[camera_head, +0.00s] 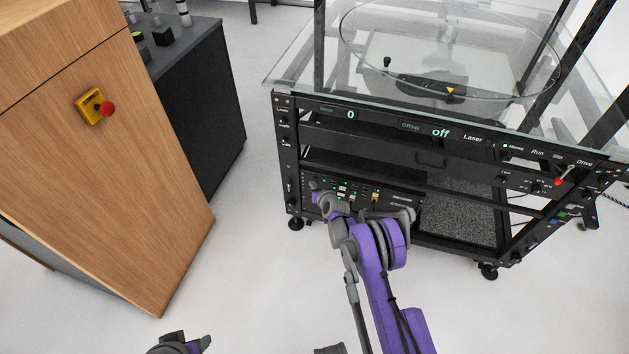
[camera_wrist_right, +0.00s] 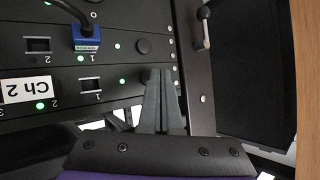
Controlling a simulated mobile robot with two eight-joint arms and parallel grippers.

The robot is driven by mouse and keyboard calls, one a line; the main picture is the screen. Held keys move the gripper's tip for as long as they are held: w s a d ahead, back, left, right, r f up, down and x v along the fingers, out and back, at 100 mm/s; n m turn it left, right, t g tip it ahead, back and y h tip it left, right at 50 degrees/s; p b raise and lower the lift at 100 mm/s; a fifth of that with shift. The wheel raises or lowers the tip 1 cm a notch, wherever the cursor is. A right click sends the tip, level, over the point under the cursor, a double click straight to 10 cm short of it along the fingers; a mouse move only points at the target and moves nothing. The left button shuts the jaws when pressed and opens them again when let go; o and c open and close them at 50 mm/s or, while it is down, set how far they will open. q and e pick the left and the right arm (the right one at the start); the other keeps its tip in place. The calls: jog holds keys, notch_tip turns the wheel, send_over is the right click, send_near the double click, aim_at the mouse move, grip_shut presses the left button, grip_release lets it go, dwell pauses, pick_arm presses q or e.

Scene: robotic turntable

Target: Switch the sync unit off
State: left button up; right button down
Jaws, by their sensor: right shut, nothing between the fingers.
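The rack electronics (camera_head: 402,200) sit low at the left of the black cart, with small green lights lit; I cannot read which one is the sync unit. My right gripper (camera_head: 316,187) is at the left part of this panel. My left gripper (camera_head: 200,343) shows only partly at the bottom edge.
The cart's upper panel (camera_head: 385,122) reads "0" and "off". A glass turntable top (camera_head: 290,72) lies above it. A wooden cabinet (camera_head: 100,200) with a red emergency button (camera_head: 107,108) stands at the left. The floor between cabinet and cart is clear.

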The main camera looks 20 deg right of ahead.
jog(key=shift+w+d, duration=0.2)
jog(key=shift+w, duration=0.15)
dwell(0.6)
jog(key=shift+s+a, duration=0.45)
jog(key=shift+s, duration=0.3)
jog(key=shift+b, duration=0.3)
jog(key=s+a, duration=0.3)
jog(key=s, duration=0.2)
jog(key=shift+a+b, duration=0.2)
jog(key=shift+b, duration=0.2)
jog(key=shift+r, duration=0.15)
